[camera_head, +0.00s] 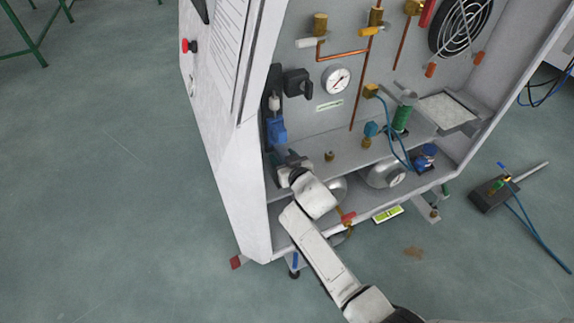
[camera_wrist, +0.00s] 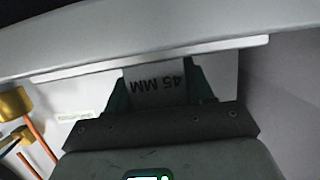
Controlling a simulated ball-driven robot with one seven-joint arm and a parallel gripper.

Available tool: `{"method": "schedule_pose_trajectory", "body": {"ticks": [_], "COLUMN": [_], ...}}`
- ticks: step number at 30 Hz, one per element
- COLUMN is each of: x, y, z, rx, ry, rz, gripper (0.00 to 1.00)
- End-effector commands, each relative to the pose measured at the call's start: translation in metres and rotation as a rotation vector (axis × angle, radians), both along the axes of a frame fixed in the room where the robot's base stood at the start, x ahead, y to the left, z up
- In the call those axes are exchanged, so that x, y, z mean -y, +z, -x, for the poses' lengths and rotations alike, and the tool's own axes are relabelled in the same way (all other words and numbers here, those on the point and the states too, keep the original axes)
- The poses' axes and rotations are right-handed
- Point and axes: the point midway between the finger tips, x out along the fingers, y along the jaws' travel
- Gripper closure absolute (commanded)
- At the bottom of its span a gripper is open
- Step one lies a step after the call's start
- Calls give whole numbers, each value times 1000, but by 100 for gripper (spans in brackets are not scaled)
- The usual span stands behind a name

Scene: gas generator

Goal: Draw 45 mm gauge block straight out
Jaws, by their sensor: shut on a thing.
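The gauge block (camera_wrist: 155,76) is pale grey and bears upside-down dark "45 MM" lettering in the wrist view. My gripper (camera_wrist: 157,88) is shut on it, with one dark green finger on each side. The block's far end meets a pale horizontal edge (camera_wrist: 220,47); I cannot tell how far it goes in behind it. In the head view my gripper (camera_head: 289,161) is inside the left part of the open cabinet (camera_head: 228,170), above its shelf level. The block cannot be made out there.
A blue fitting (camera_head: 276,130) and a black bracket (camera_head: 298,83) are just above my gripper. A gauge (camera_head: 336,79), copper pipes and a green cylinder (camera_head: 401,117) lie to the right. The cabinet's left wall stands close. Floor (camera_head: 110,200) at left is clear.

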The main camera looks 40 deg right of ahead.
Motion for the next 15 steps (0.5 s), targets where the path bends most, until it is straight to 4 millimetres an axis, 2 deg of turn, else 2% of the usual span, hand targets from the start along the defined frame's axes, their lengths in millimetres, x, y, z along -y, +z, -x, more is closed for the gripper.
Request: {"method": "schedule_pose_trajectory", "body": {"ticks": [1, 5, 15], "x": [0, 0, -8], "y": [0, 0, 0], "z": [0, 1, 27], "rx": [0, 1, 0], "ry": [0, 0, 1], "rz": [0, 0, 1], "gripper": [80, 90, 90]}}
